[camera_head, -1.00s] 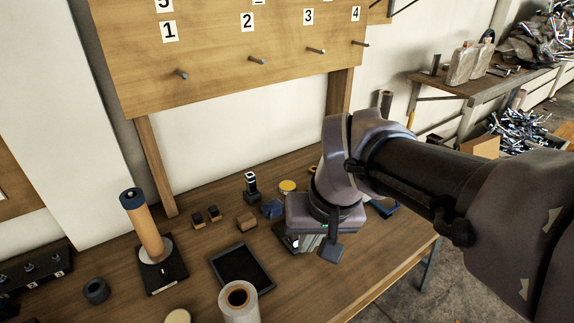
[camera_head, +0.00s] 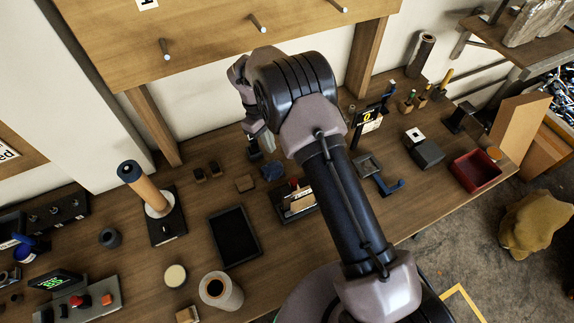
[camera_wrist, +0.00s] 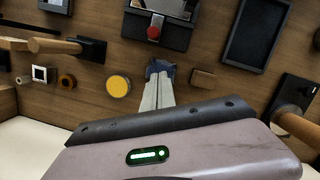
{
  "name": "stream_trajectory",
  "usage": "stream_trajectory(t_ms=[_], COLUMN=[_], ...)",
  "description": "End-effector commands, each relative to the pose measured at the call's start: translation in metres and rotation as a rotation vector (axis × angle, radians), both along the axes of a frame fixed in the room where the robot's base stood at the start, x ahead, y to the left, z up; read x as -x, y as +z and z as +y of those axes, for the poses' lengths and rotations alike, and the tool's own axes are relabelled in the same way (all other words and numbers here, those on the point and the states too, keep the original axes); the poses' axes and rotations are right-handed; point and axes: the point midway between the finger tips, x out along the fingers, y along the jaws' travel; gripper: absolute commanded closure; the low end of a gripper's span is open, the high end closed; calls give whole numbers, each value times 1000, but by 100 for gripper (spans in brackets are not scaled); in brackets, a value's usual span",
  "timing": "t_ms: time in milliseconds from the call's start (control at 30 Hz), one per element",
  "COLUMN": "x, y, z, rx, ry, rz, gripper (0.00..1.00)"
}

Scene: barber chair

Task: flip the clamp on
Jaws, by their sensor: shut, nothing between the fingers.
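A low black fixture (camera_head: 283,208) with a silver plate and a red knob, which looks like the clamp, sits mid-table. In the wrist view, its black base (camera_wrist: 136,36) and red knob (camera_wrist: 153,32) are at the top; my arm partly hides it in the head view. I cannot tell the clamp lever's position. My gripper (camera_head: 268,146) is behind the fixture, towards the wall. In the wrist view, my gripper (camera_wrist: 157,88) is shut and empty, its pale fingers pointing at a crumpled dark-blue object (camera_wrist: 160,67). The fingertips overlap its near edge; contact is unclear.
A wooden block (camera_head: 245,183) and a yellow-topped round tin (camera_wrist: 119,86) flank the blue object. A black tray (camera_head: 233,238) and a brown cylinder on a stand (camera_head: 145,187) are to the left. A blue hooked tool (camera_head: 388,186) and red bin (camera_head: 475,170) are to the right.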

Motion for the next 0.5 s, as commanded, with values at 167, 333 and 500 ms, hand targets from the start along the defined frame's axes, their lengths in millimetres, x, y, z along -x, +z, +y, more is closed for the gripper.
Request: stream_trajectory(t_ms=[167, 333, 500], x=[2, 7, 13], y=[-11, -45, -82], z=[-2, -9, -16], rx=[0, 1, 1], ry=[-2, -2, -2], rz=[1, 2, 2], gripper=[100, 100, 100])
